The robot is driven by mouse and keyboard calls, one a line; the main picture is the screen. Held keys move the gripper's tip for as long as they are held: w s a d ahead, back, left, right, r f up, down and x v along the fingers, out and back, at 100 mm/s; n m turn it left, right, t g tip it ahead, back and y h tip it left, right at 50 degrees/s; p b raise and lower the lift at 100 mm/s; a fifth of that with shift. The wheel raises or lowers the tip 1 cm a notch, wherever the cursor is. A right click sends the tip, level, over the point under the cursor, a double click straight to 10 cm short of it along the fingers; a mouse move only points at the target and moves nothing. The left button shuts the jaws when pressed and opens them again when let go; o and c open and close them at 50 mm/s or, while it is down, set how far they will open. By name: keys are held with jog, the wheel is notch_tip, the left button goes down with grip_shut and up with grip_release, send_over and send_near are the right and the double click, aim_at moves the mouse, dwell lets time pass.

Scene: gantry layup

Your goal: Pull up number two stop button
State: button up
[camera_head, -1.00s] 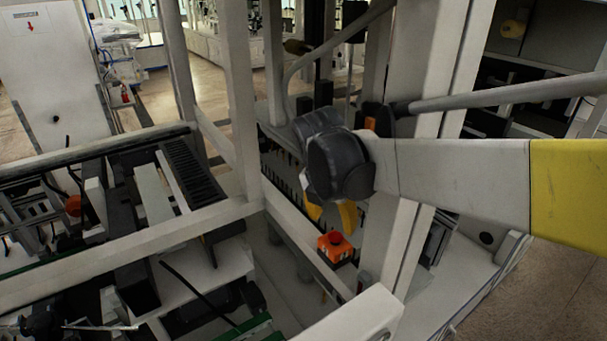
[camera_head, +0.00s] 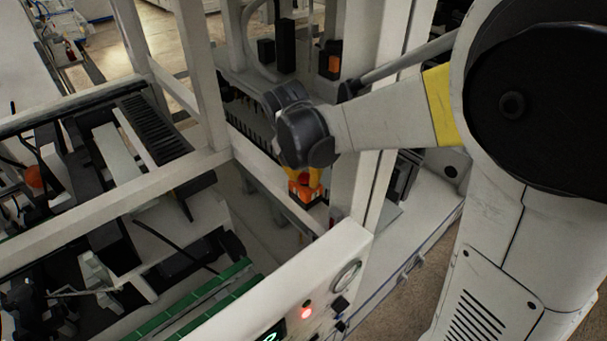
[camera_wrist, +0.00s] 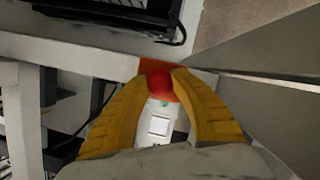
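The red stop button (camera_wrist: 160,84) sits on an orange box (camera_wrist: 152,66), and the wrist view shows the button between the two yellow fingertips. The orange box (camera_head: 305,190) also shows in the head view, on the frame ledge directly below my gripper (camera_head: 303,176). In the wrist view my gripper (camera_wrist: 162,76) has one finger on each side of the red cap. The fingers lie very close to its edges, but I cannot tell whether they press on it. In the head view the fingers partly cover the button. No number on the box is readable.
White frame posts (camera_head: 205,75) stand around the box. A white control panel (camera_head: 330,265) with a lit red lamp (camera_head: 306,313) is in front. Machinery with a green strip (camera_head: 185,305) fills the left. Open floor (camera_head: 420,260) shows at the lower right.

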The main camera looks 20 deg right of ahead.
jog(key=shift+r, duration=0.3)
grip_shut()
jog(key=o, duration=1.1)
grip_release()
jog(key=shift+c, duration=0.2)
